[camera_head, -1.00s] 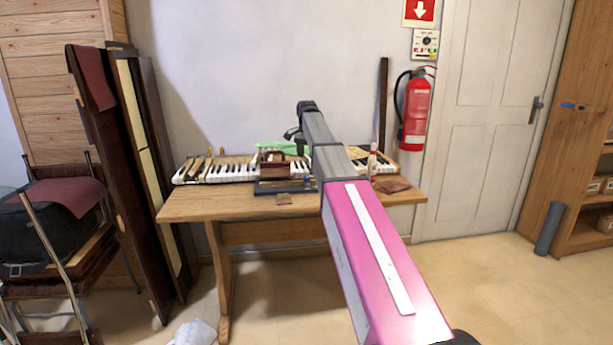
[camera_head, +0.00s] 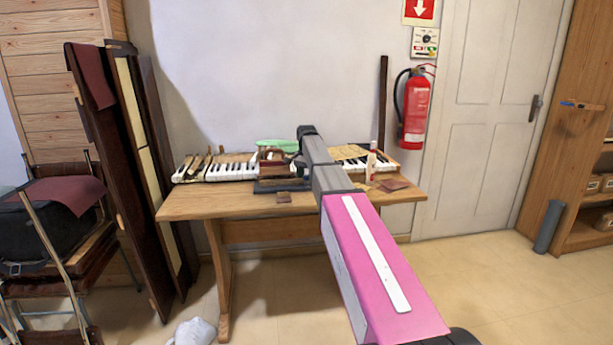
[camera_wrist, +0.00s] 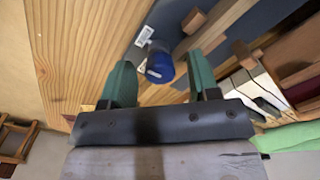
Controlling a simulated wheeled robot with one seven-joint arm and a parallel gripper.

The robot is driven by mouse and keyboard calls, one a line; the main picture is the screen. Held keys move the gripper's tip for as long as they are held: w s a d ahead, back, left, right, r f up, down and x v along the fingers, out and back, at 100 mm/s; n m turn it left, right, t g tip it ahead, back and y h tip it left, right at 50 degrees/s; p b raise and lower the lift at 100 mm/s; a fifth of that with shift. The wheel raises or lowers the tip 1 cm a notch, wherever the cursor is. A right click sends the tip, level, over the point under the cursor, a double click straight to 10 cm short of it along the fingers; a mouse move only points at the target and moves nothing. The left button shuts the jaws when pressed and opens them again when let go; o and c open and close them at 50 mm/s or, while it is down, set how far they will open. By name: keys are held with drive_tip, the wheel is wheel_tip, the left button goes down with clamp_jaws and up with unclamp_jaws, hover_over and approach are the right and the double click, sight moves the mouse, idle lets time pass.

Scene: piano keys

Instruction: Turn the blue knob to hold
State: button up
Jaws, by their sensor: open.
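The blue knob (camera_wrist: 159,66) shows in the wrist view, mounted on the edge of a dark grey-blue device (camera_wrist: 236,50) with a small white label beside the knob. My gripper (camera_wrist: 158,82) is open, with one green finger on each side of the knob. Whether either finger touches the knob I cannot tell. In the head view the knob is hidden behind my arm, and the dark base of the device (camera_head: 283,187) shows on the workbench (camera_head: 225,204).
Piano keys (camera_head: 232,169) lie along the back of the bench. A white bottle (camera_head: 371,162) and a brown pad (camera_head: 393,185) are right of my arm. A green item (camera_head: 277,145) lies behind the device. A fire extinguisher (camera_head: 414,112) hangs on the wall.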

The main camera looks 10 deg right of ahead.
drive_tip(key=c, duration=0.9)
drive_tip(key=shift+n, duration=0.4)
drive_tip(key=n, duration=0.8)
drive_tip(key=shift+n, duration=0.3)
drive_tip(key=n, duration=0.4)
drive_tip(key=shift+n, duration=2.2)
